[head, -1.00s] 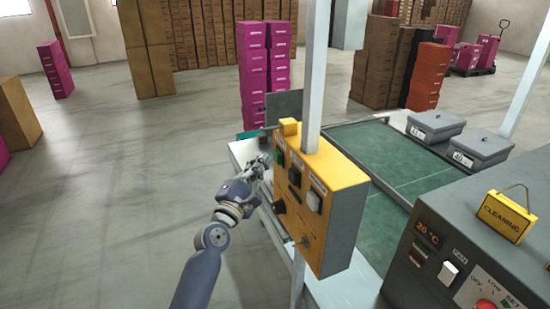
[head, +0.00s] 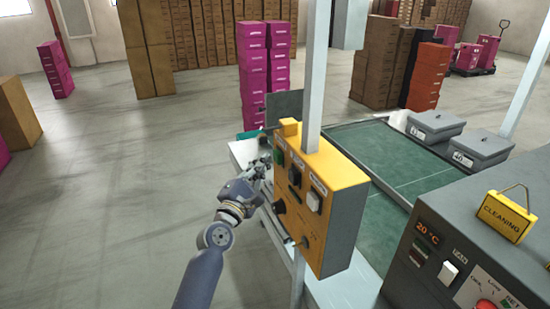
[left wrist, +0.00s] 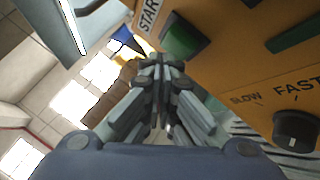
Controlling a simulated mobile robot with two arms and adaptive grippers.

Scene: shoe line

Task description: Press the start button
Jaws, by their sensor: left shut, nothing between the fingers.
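The yellow control box (head: 332,185) is mounted on a pale post. Its green start button (head: 279,157) is at the upper left of the front face. In the left wrist view the green button (left wrist: 183,37) sits under the START label, just above and right of the fingertips. My left gripper (head: 264,163) is shut and empty, in front of the box's left side. In the left wrist view its fingertips (left wrist: 160,65) appear close to the button; I cannot tell whether they touch it. My right gripper is out of view.
A speed knob (left wrist: 294,130) marked SLOW and FAST is on the same panel. A green conveyor bed (head: 375,160) lies behind the box. A grey machine (head: 455,235) with a yellow CLEANING sign (head: 506,216) stands at the right.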

